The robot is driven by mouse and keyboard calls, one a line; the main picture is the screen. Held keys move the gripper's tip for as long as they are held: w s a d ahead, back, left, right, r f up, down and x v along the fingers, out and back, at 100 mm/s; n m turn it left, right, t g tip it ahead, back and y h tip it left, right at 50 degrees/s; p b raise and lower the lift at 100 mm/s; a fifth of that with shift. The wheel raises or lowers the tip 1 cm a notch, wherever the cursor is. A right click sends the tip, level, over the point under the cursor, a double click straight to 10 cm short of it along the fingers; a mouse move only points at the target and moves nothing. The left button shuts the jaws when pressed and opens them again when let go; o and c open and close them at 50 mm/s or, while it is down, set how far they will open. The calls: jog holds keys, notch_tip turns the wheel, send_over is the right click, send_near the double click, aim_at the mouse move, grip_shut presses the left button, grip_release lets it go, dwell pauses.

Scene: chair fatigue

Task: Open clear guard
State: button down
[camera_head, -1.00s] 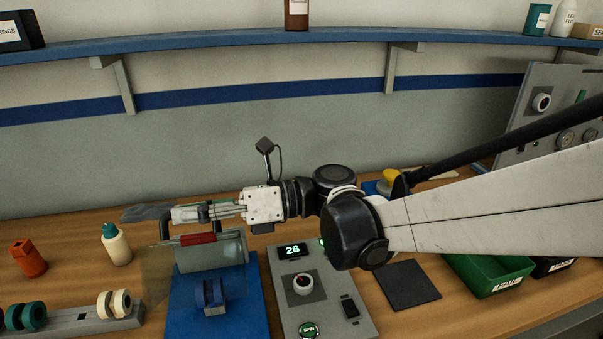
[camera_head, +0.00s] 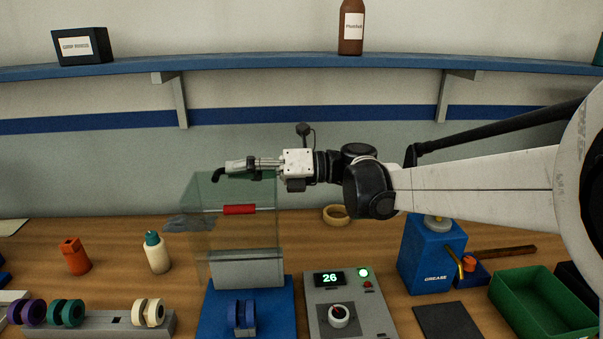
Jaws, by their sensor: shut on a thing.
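The clear guard (camera_head: 222,238) stands raised, roughly upright, above the blue base (camera_head: 275,307). It is a see-through panel with a red strip (camera_head: 239,209) across it. A blue caster (camera_head: 240,314) sits on the base in front, below the guard. My gripper (camera_head: 219,174) is at the guard's top edge, reaching in from the right, and is shut on the guard. The exact contact of the fingertips is hard to make out.
A grey control panel (camera_head: 348,308) showing 26, with a lit green light, sits right of the base. A cream bottle (camera_head: 156,254) and an orange bottle (camera_head: 75,257) stand left. A blue grease box (camera_head: 430,252) and a green bin (camera_head: 545,308) are right. A shelf (camera_head: 310,68) runs above.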

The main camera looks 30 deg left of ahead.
jog(key=shift+w+a+f, duration=0.35)
jog(key=shift+w+a, duration=0.2)
jog(key=shift+w, duration=0.25)
jog(key=c, duration=1.8)
grip_release()
jog(key=shift+o, duration=0.2)
jog(key=v, duration=1.2)
jog(key=shift+r, duration=0.1)
